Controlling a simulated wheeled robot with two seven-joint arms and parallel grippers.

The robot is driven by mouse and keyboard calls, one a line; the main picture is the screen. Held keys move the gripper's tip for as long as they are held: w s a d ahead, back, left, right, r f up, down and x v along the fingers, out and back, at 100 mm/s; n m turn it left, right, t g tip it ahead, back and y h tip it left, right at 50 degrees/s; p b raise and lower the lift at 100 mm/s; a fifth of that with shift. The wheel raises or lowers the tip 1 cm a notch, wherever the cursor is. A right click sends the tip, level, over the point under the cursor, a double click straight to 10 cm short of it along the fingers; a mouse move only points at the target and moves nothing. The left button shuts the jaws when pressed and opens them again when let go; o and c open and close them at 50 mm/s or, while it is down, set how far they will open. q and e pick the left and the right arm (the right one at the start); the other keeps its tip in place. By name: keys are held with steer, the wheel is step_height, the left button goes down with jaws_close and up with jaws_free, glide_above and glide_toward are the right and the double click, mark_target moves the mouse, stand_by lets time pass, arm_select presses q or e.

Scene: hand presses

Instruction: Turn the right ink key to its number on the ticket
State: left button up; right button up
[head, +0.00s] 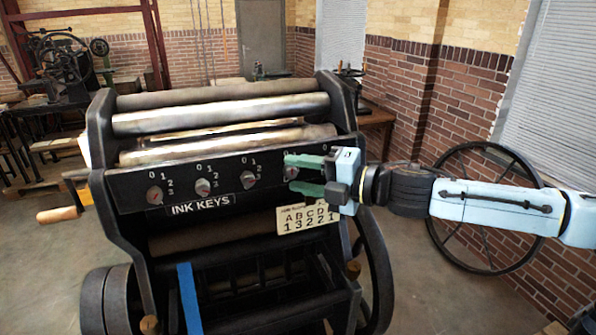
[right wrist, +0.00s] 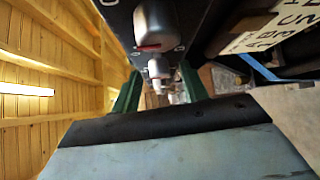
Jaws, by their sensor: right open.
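A black press front carries a row of silver ink keys with 0 to 3 marks. From the left they are the first key (head: 155,195), the second key (head: 202,186) and the third key (head: 249,178). A fourth key (head: 291,171) shows partly between my right gripper's green fingers. My right gripper (head: 305,175) is open, comes in from the right and hides the panel's right end. In the right wrist view, a near knob with a red mark (right wrist: 155,25) and a farther knob (right wrist: 158,68) show. The ticket (head: 307,217) seems to read ABCD over 13221, partly covered. My left gripper is out of view.
Metal rollers (head: 220,113) lie above the keys. A blue strip (head: 190,300) hangs at the press front. A spoked wheel (head: 487,205) stands by the brick wall at right. A wooden handle (head: 57,215) sticks out at left.

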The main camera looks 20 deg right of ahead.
steer(key=shift+w+a, duration=0.3)
steer(key=shift+a, duration=0.05)
